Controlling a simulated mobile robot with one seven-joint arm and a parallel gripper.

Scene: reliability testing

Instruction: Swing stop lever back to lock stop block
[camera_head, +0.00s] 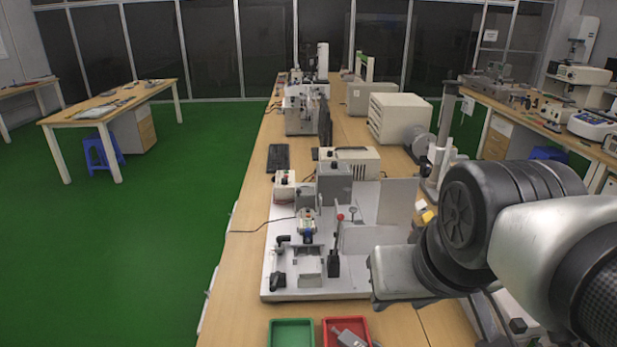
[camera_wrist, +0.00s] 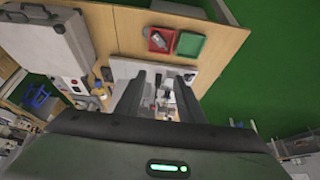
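The test fixture stands on a white base plate (camera_head: 345,283) on the long wooden bench. A lever with a red ball knob (camera_head: 340,217) stands roughly upright near its middle, above a black bracket (camera_head: 333,264). Black clamp parts (camera_head: 279,281) sit at the plate's left front. I cannot tell for sure which part is the stop lever or the stop block. My gripper (camera_wrist: 160,76) is open in the wrist view, its two dark fingers apart with nothing held. Fixture parts show small between and beyond the fingers. In the head view my arm reaches in from the right, beside the plate.
A green tray (camera_head: 291,332) and a red tray (camera_head: 331,323) holding a grey metal part (camera_head: 350,338) lie in front of the plate. Grey boxes and upright panels (camera_head: 397,202) stand behind and right on the fixture.

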